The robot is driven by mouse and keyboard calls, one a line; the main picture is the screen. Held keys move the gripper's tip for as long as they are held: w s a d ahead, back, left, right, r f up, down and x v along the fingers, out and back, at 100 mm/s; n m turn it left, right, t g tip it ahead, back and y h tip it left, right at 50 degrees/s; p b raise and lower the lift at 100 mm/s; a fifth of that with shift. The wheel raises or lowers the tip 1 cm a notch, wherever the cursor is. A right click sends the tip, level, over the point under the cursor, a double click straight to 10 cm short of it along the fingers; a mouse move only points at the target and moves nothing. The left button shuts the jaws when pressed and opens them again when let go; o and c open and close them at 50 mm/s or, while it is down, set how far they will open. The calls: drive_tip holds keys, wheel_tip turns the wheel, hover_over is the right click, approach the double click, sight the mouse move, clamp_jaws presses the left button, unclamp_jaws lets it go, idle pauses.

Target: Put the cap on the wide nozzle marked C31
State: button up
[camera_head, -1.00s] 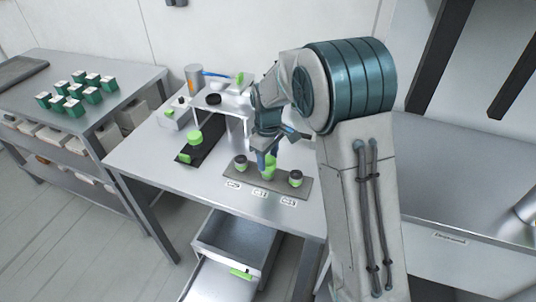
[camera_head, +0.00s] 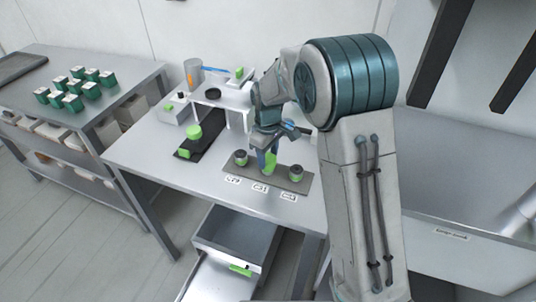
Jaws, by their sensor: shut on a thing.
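A dark flat plate (camera_head: 224,170) on the table bears a row of three nozzles with white labels in front. The middle label (camera_head: 260,188) appears to read C31; the others are too small to read surely. My gripper (camera_head: 269,152) points down over the middle nozzle, its blue fingers shut. A green piece (camera_head: 269,161) shows at the fingertips; it seems to be the cap, directly at the middle nozzle. The fingers hide much of both, so I cannot tell whether the cap is seated. The left nozzle (camera_head: 240,159) and right nozzle (camera_head: 296,173) have dark tops.
A white stand (camera_head: 236,103) with a dark ring (camera_head: 213,93) is behind. A black strip (camera_head: 208,143) with green pieces lies left of the plate. A grey cylinder (camera_head: 193,75) stands at the back.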

drive_tip(key=shift+f, duration=0.25)
idle(0.3)
drive_tip(key=o, duration=1.5)
drive_tip(key=shift+r+p, duration=2.05)
drive_tip(key=shift+r, duration=1.5)
